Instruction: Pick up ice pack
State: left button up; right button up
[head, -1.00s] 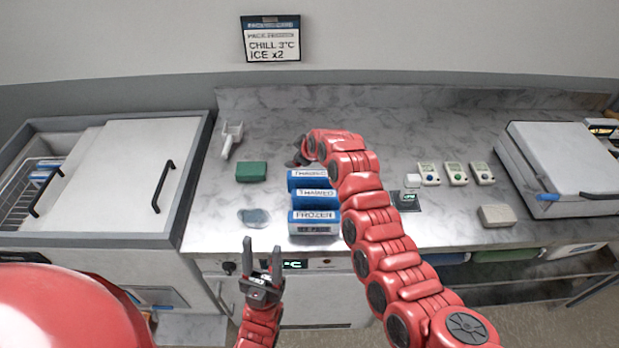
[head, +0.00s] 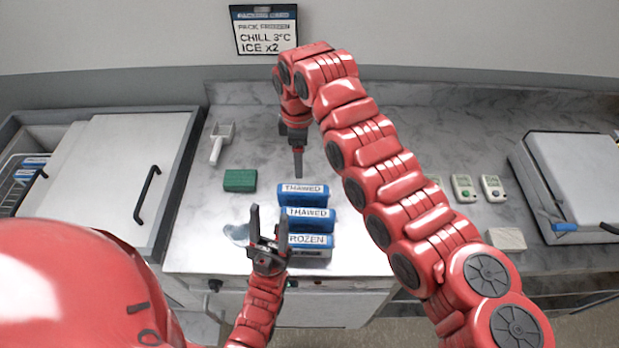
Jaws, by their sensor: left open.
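Several blue ice packs lie in a column on the counter. Two read THAWED: the back one (head: 302,196) and the middle one (head: 308,220). The front one (head: 313,252) reads FROZEN, its first letter hidden behind my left gripper. My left gripper (head: 269,218) is open and empty. Its right finger overlaps the left end of the frozen pack in the picture; I cannot tell whether they touch. My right gripper (head: 298,172) points down just behind the back thawed pack, seen edge-on, so its jaw opening is unclear.
A green block (head: 240,181) and a white scoop (head: 221,142) lie at left, with a clear puddle-like patch (head: 236,234) in front. A lidded chest (head: 105,180) stands at far left. Small meters (head: 464,188), a pale block (head: 507,238) and a grey case (head: 575,180) are at right.

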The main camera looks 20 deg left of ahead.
aim_at(302, 189)
notch_tip(302, 189, down, 13)
jog(key=shift+d+r+b, duration=0.1)
jog(key=shift+b, duration=0.35)
notch_tip(302, 189, down, 4)
jog(key=shift+w+d+f+b, duration=0.1)
jog(key=shift+f+b, duration=0.1)
jog(key=shift+b, duration=0.55)
jog(key=shift+r, duration=0.15)
jog(key=shift+c, duration=1.3)
grip_shut()
